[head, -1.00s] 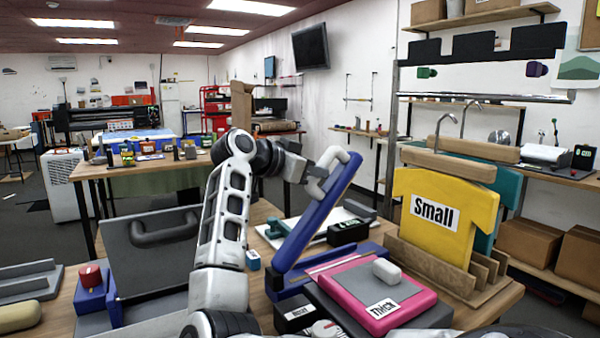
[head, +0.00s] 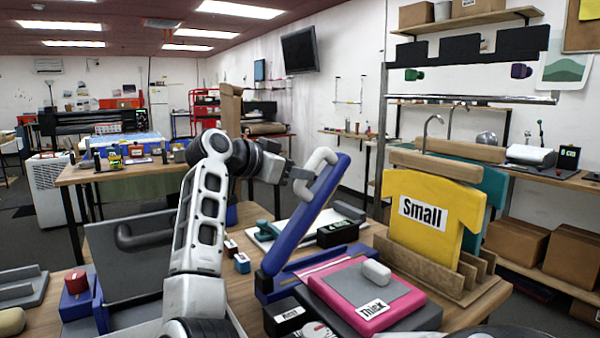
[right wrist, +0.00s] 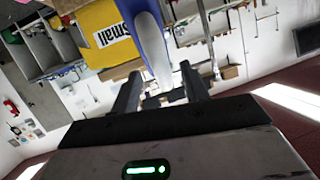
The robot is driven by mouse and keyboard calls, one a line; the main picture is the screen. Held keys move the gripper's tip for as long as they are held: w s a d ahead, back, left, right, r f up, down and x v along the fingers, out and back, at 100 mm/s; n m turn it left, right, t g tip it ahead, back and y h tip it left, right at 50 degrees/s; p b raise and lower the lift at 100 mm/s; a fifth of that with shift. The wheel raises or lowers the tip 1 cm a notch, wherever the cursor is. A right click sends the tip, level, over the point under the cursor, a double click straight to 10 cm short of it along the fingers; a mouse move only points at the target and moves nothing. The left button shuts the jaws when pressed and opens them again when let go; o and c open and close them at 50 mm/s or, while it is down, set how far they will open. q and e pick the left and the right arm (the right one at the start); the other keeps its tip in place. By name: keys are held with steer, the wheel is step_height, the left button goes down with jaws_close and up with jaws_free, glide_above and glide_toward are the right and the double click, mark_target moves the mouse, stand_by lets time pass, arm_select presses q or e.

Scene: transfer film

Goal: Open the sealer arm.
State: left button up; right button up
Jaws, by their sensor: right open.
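The sealer's blue arm (head: 308,215) stands raised, tilted up and to the right from its blue base (head: 335,258) on the table. A pale loop handle (head: 322,160) is at its upper end. My right gripper (head: 302,176) is at this handle, on its left side. In the right wrist view, the handle (right wrist: 152,45) comes down between the two dark open fingers of the right gripper (right wrist: 160,75). I cannot tell whether they touch it. The blue arm (right wrist: 138,15) shows behind the handle. My left gripper is not in view.
A pink-framed pad labelled Thick (head: 345,300) lies in front of the sealer. A yellow shirt-shaped board labelled Small (head: 425,240) stands in a wooden rack (head: 440,285) to the right. A grey panel with a dark handle (head: 130,265) is left of my arm. Small boxes (head: 242,263) lie between.

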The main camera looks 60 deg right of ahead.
steer(key=b+v, duration=0.1)
steer(key=v, duration=1.3)
